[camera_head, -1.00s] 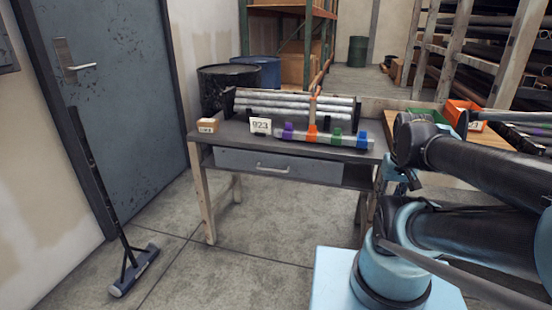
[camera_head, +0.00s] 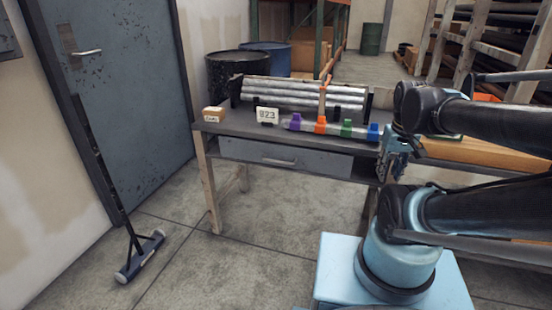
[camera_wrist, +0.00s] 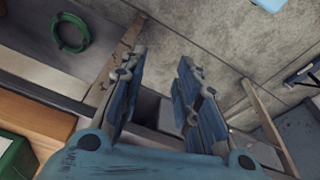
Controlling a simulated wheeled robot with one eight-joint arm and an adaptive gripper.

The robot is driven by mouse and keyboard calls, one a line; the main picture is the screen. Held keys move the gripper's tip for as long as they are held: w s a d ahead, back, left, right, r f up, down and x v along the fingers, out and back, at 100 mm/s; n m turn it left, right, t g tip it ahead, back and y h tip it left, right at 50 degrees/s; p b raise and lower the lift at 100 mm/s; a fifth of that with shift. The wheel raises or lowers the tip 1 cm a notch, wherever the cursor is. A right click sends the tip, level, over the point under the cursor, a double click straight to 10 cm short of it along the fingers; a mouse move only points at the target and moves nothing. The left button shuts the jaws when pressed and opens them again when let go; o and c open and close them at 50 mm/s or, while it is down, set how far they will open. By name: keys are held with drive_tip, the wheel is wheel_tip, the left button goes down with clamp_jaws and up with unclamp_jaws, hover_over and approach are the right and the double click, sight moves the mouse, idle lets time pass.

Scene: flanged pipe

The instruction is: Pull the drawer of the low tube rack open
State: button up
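The low tube rack is a grey bench (camera_head: 345,129) on wooden legs, with silver tubes (camera_head: 300,97) lying on top. Its wide grey drawer (camera_head: 240,151) sits shut under the top, with a light bar handle (camera_head: 279,161) in the middle of its front. My gripper (camera_head: 388,172) is by the rack's right end, well right of the handle and apart from it. In the wrist view my gripper (camera_wrist: 163,58) has its two blue fingers spread, with nothing between them. I cannot pick out the drawer handle in the wrist view.
A 923 sign (camera_head: 267,115) and a small box (camera_head: 213,114) stand on the rack. A push broom (camera_head: 140,258) leans by the door at left. The floor before the drawer is clear.

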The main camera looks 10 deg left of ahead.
drive_tip(key=w+a+r+n, duration=0.35)
drive_tip(key=w+a, duration=0.25)
drive_tip(key=a, duration=0.2)
drive_tip(key=w+a+r+n, duration=0.3)
drive_tip(key=w+a+n, duration=0.1)
drive_tip(key=w+a, duration=0.35)
drive_tip(key=w+a+f+n, duration=0.1)
drive_tip(key=a+n, duration=0.3)
drive_tip(key=a, duration=0.8)
drive_tip(key=w+a+f+n, duration=0.2)
drive_tip(key=a+n, duration=0.1)
drive_tip(key=a, duration=1)
approach(276, 156)
drive_tip(key=s+f, duration=0.1)
drive_tip(key=f, duration=0.1)
drive_tip(key=s+f, duration=0.1)
drive_tip(key=f, duration=0.1)
drive_tip(key=d+f, duration=0.1)
drive_tip(key=f, duration=0.2)
drive_tip(key=shift+s, duration=0.4)
clamp_jaws()
